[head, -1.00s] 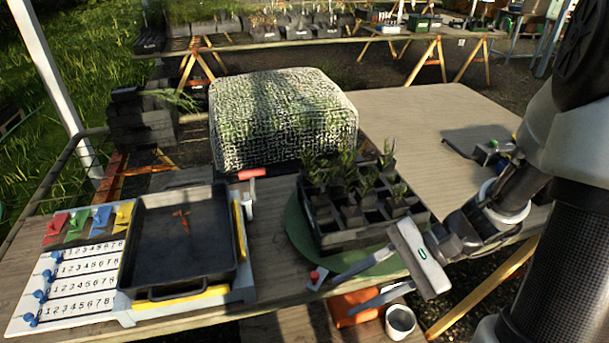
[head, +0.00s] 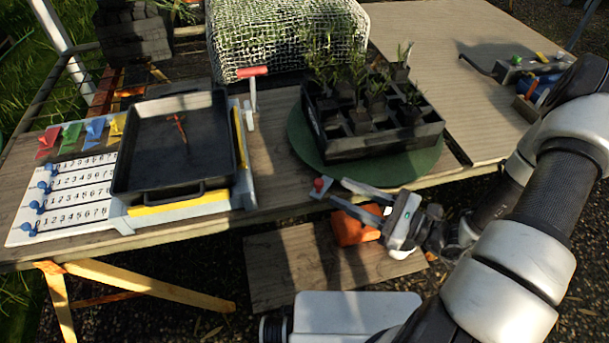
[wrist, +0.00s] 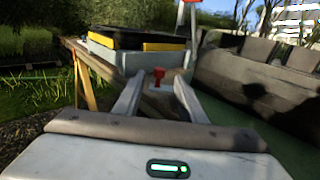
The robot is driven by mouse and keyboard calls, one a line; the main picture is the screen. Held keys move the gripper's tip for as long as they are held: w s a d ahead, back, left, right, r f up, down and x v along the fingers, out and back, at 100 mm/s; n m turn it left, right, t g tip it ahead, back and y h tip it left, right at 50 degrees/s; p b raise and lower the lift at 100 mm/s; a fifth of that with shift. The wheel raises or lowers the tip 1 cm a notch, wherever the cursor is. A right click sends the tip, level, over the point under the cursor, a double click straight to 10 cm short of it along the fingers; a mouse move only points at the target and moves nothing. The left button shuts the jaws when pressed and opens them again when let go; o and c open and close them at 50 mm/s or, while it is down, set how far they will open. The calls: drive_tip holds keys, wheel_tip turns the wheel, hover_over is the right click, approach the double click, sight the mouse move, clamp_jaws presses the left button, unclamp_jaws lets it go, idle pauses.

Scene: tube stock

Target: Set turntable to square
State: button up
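The turntable (head: 299,141) is a green disc at the front edge of the bench. A black multi-cell tray (head: 388,145) of seedlings sits on it, angled to the bench edge in the head view. A small red knob (head: 319,184) on a grey mount is at the bench edge, left of the disc's front. My gripper (head: 337,192) is open and empty, its fingers pointing left towards the knob. In the wrist view the knob (wrist: 159,76) shows between and beyond the fingertips, apart from them. The turntable (wrist: 262,122) fills the right side there.
A black tray (head: 175,192) on a white stand with yellow strips is at left, beside a number board (head: 62,200) with blue sliders. A red-handled lever (head: 252,72) stands behind. An orange object (head: 352,228) lies below the bench edge. A mesh-covered block (head: 285,40) is behind.

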drive_tip(key=b+x, duration=0.1)
drive_tip(key=x, duration=1)
drive_tip(key=shift+w+a, duration=0.1)
drive_tip(key=shift+a, duration=0.25)
drive_tip(key=shift+c, duration=0.3)
clamp_jaws()
